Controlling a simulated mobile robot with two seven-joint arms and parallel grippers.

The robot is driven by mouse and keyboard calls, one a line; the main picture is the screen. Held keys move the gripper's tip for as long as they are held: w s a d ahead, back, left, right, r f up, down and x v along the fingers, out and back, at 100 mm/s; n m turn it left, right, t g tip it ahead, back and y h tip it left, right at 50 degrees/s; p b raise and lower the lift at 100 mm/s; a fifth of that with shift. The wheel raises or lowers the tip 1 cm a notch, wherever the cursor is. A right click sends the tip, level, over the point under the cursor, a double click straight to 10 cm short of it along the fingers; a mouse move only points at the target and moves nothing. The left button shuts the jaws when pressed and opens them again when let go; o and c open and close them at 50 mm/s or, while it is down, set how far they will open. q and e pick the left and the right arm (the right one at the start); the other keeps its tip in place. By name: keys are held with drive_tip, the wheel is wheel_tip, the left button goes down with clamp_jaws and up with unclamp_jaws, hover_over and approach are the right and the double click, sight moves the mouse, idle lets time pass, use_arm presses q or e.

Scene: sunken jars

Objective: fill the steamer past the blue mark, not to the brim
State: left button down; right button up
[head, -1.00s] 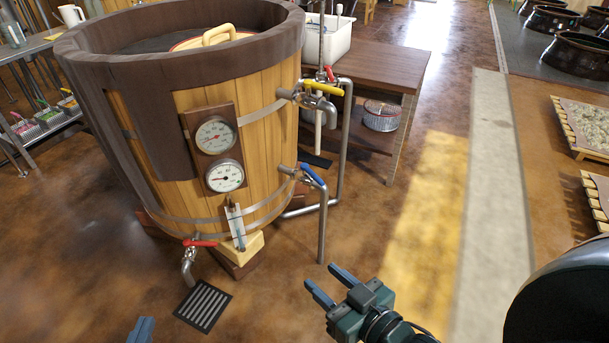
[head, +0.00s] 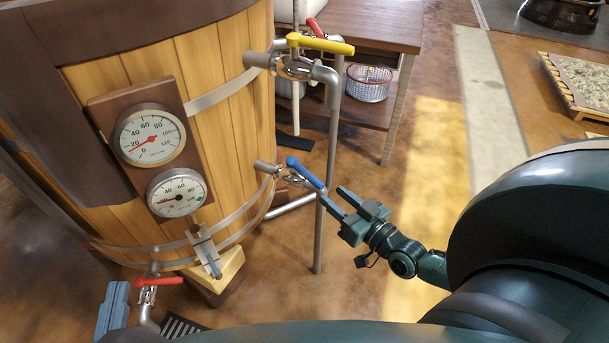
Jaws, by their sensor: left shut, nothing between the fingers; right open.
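The wooden steamer (head: 225,70) fills the left of the head view; its inside is out of view. A small level gauge (head: 205,250) is low on its front; I cannot make out a blue mark or water level. A blue-handled valve (head: 305,172) sits on its right side, handle slanting down to the right. My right gripper (head: 331,196) is open, fingertips close to that handle's end; I cannot tell whether they touch. My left gripper (head: 119,288) is shut and empty at lower left, near the red-handled drain valve (head: 160,281).
A yellow-handled valve (head: 320,44) is above the blue one, with a red handle (head: 315,27) behind it. Vertical pipes run beside the steamer. Two dials (head: 150,137) are on its front. A floor grate (head: 183,327) is below the drain. A wooden table (head: 385,25) stands behind.

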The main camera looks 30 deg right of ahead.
sight(296, 165)
drive_tip(key=w+b, duration=0.1)
drive_tip(key=w, duration=0.2)
drive_tip(key=w+a, duration=0.1)
drive_tip(key=w, duration=0.2)
drive_tip(key=w+b, duration=0.1)
drive_tip(key=w, duration=0.3)
drive_tip(key=shift+a+b, duration=0.3)
drive_tip(key=shift+a, duration=0.05)
clamp_jaws()
